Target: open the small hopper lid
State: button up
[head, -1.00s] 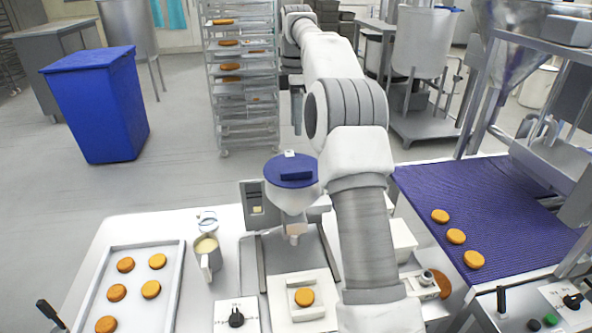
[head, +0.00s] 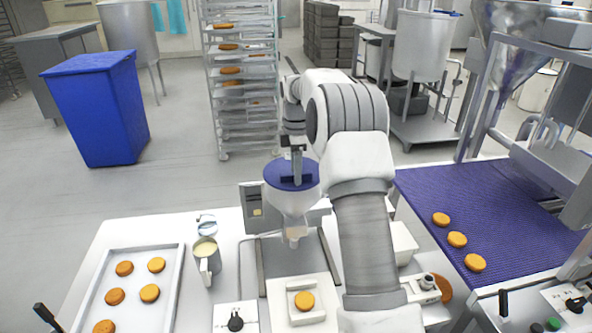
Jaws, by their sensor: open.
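The small hopper (head: 290,203) stands on its machine at the middle of the table, with a pale funnel body. Its round blue lid (head: 278,172) lies on top, closed as far as I can see. A darker blue raised handle (head: 297,180) sits on the lid. My gripper (head: 297,176) points down directly over the lid, its fingers at the handle. The jaws are open; whether they touch the handle I cannot tell. My gripper hides part of the lid's middle and back.
A round cake (head: 304,301) sits on the white plate below the hopper nozzle. A jug (head: 207,258) and a tray (head: 175,290) of several cakes are to the left. A purple conveyor (head: 480,195) with cakes is at right. A blue bin (head: 97,108) stands on the floor behind.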

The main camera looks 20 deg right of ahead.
grip_shut()
dwell(1.4)
